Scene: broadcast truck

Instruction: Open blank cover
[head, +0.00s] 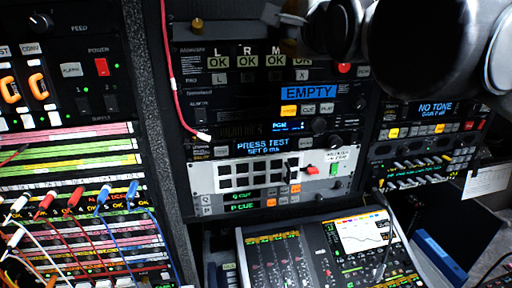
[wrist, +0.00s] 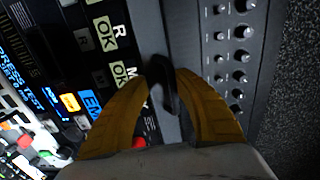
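The blank cover appears to be the plain strip (wrist: 151,28) beside the OK labels in the wrist view; in the head view it seems to be the dark panel (head: 232,30) above the L R M labels. A black curved handle (wrist: 163,88) stands out from it in the wrist view. My gripper (wrist: 166,74) has its two yellow fingertips close together on either side of this handle, and they appear to pinch it. In the head view my gripper (head: 286,17) is at the top, small and dark, and the handle cannot be made out. The cover looks flat in the rack.
A panel with several knobs (wrist: 240,56) lies beside the strip in the wrist view. A red cable (head: 171,80) hangs at the rack's left side. A patch bay (head: 75,200) with plugged cords is at left. A mixer console (head: 330,250) juts out below.

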